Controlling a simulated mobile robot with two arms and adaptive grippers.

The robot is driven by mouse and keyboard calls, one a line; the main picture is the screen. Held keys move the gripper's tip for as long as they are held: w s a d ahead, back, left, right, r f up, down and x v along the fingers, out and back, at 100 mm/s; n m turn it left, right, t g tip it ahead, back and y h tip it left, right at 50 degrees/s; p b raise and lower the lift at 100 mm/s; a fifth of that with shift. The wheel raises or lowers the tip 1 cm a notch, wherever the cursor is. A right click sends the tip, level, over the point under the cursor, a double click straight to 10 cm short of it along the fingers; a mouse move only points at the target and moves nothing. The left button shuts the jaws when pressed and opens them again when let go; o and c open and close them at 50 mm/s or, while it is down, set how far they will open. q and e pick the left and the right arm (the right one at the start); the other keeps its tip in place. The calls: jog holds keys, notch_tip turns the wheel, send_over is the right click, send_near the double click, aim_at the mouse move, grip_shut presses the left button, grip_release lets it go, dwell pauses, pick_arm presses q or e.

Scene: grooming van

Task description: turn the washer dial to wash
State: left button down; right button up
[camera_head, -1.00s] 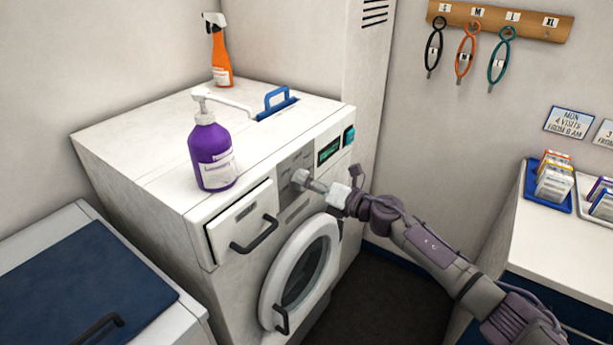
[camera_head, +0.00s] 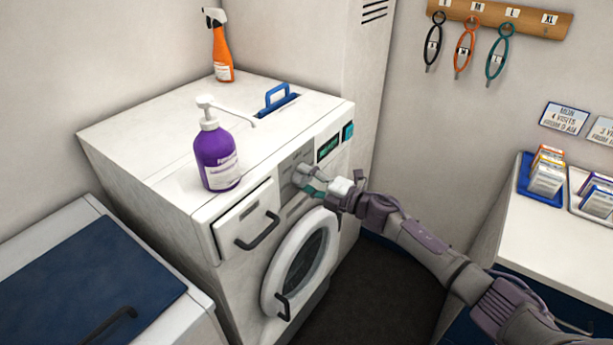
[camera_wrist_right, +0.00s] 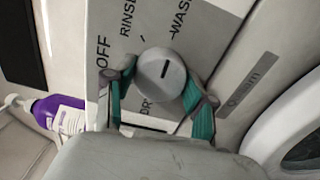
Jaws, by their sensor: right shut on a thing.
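The washer dial is a round grey knob on the washer's (camera_head: 155,150) front panel, and it shows in the right wrist view (camera_wrist_right: 158,82). Around it I read OFF at left, RINSE at upper left and WASH at upper right; a label below is partly hidden. The knob's short dark mark stands nearly upright, leaning slightly right, towards the WASH side. My right gripper (camera_head: 312,183) is at the panel, its teal-padded fingers (camera_wrist_right: 160,98) shut on the dial from both sides. In the head view, gripper and dial overlap. My left gripper is out of view.
A purple pump bottle (camera_head: 216,158) stands on the washer top near the front edge, left of the dial. An orange spray bottle (camera_head: 222,55) stands at the back. The drawer handle (camera_head: 258,232) and round door (camera_head: 300,262) are close below the panel.

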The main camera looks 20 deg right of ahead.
jog(key=shift+m, duration=0.3)
jog(key=o, duration=1.2)
jog(key=v, duration=1.2)
jog(key=shift+d, duration=0.1)
